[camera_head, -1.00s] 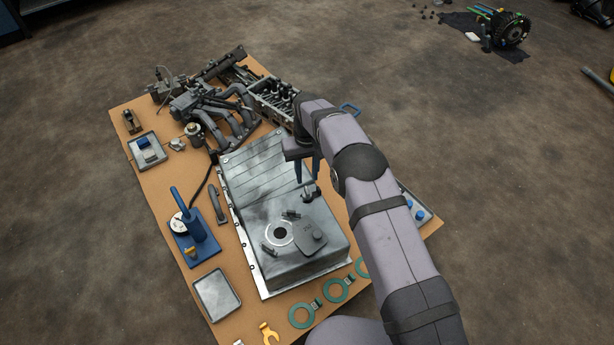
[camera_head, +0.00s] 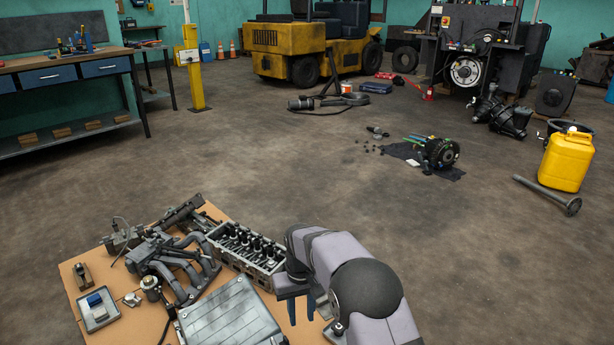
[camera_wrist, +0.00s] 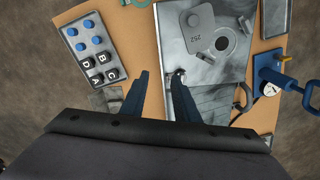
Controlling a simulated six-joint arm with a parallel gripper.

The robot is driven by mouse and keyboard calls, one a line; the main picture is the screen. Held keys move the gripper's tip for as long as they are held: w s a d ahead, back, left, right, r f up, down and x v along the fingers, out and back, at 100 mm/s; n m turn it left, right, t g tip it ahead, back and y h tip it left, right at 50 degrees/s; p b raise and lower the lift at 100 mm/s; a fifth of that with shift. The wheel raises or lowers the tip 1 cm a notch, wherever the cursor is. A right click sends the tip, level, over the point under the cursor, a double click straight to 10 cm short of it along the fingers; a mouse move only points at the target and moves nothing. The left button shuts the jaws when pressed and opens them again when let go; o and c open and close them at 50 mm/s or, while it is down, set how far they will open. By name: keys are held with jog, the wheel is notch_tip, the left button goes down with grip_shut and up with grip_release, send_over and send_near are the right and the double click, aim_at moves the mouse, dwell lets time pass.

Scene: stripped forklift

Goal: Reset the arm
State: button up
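My gripper (camera_head: 302,308) hangs at the bottom of the head view, over the right part of the brown work board (camera_head: 143,325). In the wrist view, the two dark blue fingers of my gripper (camera_wrist: 158,88) are spread apart with nothing held between them. The grey metal pan (camera_wrist: 190,70) lies below the fingers, with a round hole and a plate marked 252. A small upright metal fitting (camera_wrist: 179,75) on the pan shows near the right fingertip; I cannot tell whether they touch.
A cylinder head (camera_head: 246,250) and a manifold (camera_head: 172,268) lie on the board. A tray of blue and black lettered caps (camera_wrist: 90,48) and a blue gauge tool (camera_wrist: 280,75) flank the pan. The floor beyond holds a yellow can (camera_head: 567,160) and a forklift (camera_head: 310,45).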

jog(key=s+d+r+m+p, duration=0.2)
jog(key=s+d+r, duration=0.6)
jog(key=s+d, duration=0.35)
jog(key=s+d+r+m+p, duration=0.1)
jog(key=s+d, duration=0.1)
jog(key=s, duration=0.6)
jog(key=s+d+m, duration=0.1)
jog(key=s+d, duration=0.2)
jog(key=s, duration=0.5)
notch_tip(320, 180, up, 38)
jog(key=p, duration=3.8)
jog(key=shift+f, duration=0.1)
